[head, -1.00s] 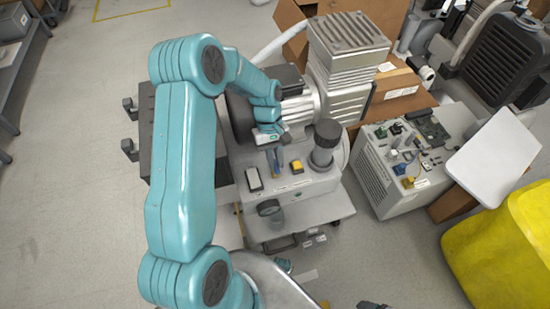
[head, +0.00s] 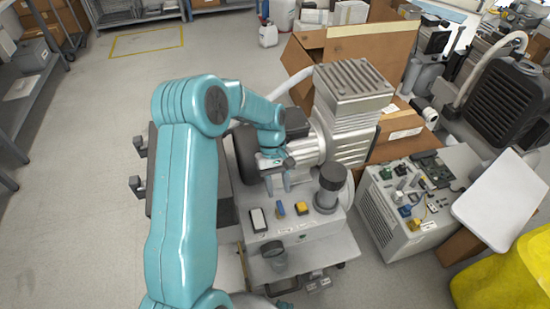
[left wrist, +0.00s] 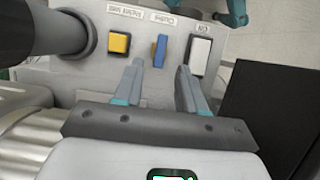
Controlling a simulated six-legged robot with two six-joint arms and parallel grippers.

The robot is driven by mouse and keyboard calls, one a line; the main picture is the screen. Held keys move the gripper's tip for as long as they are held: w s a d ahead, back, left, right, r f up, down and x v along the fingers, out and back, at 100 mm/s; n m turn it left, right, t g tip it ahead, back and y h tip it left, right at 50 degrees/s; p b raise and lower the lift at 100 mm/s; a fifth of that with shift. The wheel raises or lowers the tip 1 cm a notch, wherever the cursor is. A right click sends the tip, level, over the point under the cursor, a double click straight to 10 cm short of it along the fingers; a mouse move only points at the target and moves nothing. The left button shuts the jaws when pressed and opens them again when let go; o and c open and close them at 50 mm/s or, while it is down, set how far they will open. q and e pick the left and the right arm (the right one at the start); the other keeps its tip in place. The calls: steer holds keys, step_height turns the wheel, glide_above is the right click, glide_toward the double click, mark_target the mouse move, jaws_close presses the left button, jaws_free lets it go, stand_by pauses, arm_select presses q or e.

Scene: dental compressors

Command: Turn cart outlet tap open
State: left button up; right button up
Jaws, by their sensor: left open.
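The outlet tap is a small blue lever (head: 280,208) on the sloped grey panel of the compressor cart (head: 312,226). It stands between a white-faced switch (head: 258,219) and a yellow knob (head: 302,208). In the left wrist view the blue lever (left wrist: 159,50) stands upright in the picture, beside a small label. My left gripper (head: 279,188) is over the panel, just behind the lever. Its two fingers (left wrist: 160,72) are apart, one to each side of the lever's line. I cannot tell whether they reach around its lower end; no contact shows. My right gripper is out of view.
A dark round-capped cylinder (head: 329,187) stands right of the yellow knob. A gauge (head: 273,252) is on the front face. The ribbed motor and pump head (head: 352,100) rise behind. A second unit (head: 405,205) and cardboard boxes stand at the right. Open floor lies left.

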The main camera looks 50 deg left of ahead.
arm_select(q)
steer(key=p+v, duration=0.1)
steer(key=v, duration=1)
steer(key=shift+r, duration=0.15)
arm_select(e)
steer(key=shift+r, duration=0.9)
